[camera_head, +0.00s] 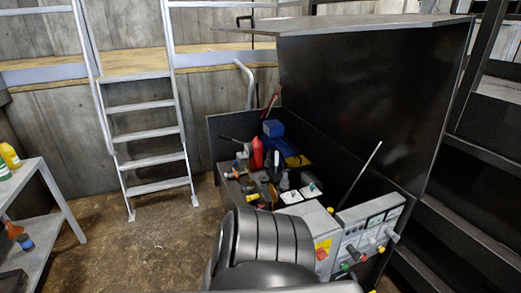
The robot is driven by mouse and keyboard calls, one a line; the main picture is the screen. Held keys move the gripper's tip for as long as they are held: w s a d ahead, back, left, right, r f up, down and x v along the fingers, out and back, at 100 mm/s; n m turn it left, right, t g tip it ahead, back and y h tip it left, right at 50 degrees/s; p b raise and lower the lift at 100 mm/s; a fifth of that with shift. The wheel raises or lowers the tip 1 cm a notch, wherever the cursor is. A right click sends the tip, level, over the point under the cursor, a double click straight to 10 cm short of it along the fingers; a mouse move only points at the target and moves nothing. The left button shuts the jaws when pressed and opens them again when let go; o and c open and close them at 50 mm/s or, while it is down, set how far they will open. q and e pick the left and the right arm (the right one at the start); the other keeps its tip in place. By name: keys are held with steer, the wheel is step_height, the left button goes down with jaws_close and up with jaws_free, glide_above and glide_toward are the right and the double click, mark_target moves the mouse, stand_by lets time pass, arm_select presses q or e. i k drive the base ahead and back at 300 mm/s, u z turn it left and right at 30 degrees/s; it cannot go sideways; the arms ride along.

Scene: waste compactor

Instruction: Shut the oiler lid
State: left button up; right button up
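What looks like the oiler lid is a large dark panel (360,100) standing upright at the right, with a grey plate (370,22) along its top and a small black handle (245,20) at the plate's left end. It stands raised above a dark open box (225,130), so it appears open. Its hinge cannot be made out. Inside the box are a red bottle (257,153), a blue box (273,128) and several small tools and containers. Neither of my grippers shows in the head view.
A metal ladder (150,130) is behind at the left. A grey shelf (30,180) with bottles is at the far left. The floor (130,245) between is clear.

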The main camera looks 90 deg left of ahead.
mark_target(274, 194)
steer(key=u, duration=0.75)
steer(key=i, duration=2.15)
steer(key=u, duration=1.25)
steer(key=i, duration=0.15)
steer(key=u, duration=1.7)
steer(key=k, duration=0.8)
